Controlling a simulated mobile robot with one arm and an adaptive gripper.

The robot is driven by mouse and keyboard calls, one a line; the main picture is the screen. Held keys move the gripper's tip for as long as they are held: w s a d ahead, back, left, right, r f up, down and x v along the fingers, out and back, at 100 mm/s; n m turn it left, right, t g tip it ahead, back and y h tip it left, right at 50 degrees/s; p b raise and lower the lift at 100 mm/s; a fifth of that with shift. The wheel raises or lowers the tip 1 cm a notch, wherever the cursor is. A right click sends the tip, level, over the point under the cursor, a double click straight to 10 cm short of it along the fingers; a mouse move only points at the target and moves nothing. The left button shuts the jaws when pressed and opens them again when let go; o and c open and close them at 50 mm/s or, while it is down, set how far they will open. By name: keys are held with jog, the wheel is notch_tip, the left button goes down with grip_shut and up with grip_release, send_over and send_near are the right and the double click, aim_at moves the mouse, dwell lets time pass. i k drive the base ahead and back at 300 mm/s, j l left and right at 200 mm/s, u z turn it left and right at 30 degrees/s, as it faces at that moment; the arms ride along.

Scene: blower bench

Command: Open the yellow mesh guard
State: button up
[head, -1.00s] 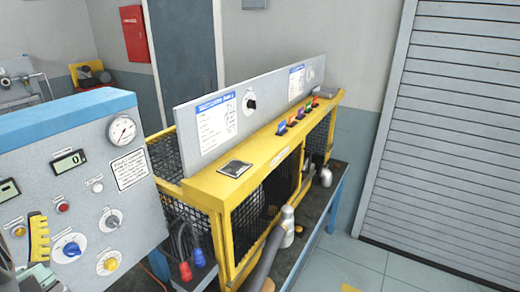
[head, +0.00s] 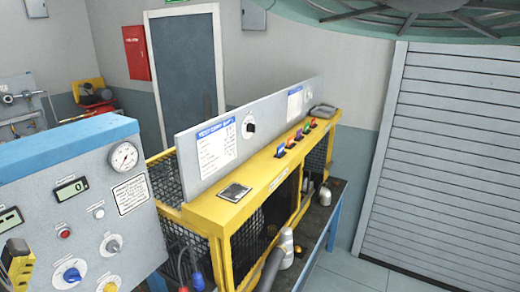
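A yellow frame with dark mesh panels, the yellow mesh guard (head: 222,212), encloses the bench unit in the middle of the head view. Mesh shows on its near end and along its front side. It looks shut, but I cannot make out a hinge or latch. A flat dark plate (head: 235,192) sits on the guard's yellow top rail. My gripper is not recognisable in the head view.
A grey instrument panel (head: 140,225) with a gauge and knobs stands close at left. A grey hose (head: 270,268) and metal fitting (head: 286,240) stick out at the guard's front. Floor (head: 350,275) is clear at right, before the shutter (head: 440,150).

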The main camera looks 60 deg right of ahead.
aim_at(225, 245)
jog(key=l+z, duration=0.45)
jog(key=i+l+z, duration=0.1)
jog(key=z, duration=0.35)
jog(key=i+l+z, duration=0.15)
jog(key=l+z, duration=0.3)
jog(key=i+l+z, duration=0.15)
jog(key=z, duration=0.3)
jog(key=i+l+z, duration=0.2)
jog(key=z, duration=0.2)
